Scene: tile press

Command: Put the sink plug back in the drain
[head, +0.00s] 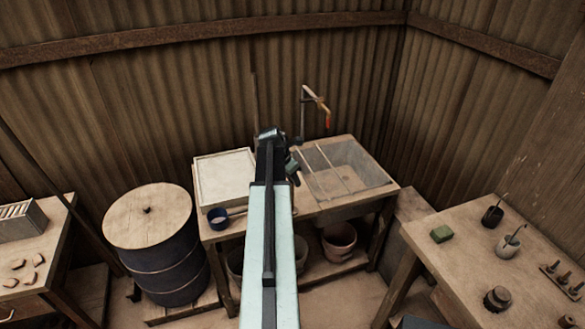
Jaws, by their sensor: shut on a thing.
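The sink (345,165) is a shallow, clear-sided basin in the wooden bench, with thin bars across its left part. My arm reaches up the middle of the view. My gripper (293,170) is at the sink's left edge, seen from behind and small. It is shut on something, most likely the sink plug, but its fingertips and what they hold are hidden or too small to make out. No drain hole can be made out in the basin. A tap with an orange-red end (326,117) stands over the back of the sink.
A lidded drum (150,215) stands farther left. Buckets (339,240) sit below. The right table (455,255) holds a green block (442,233) and several small items.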

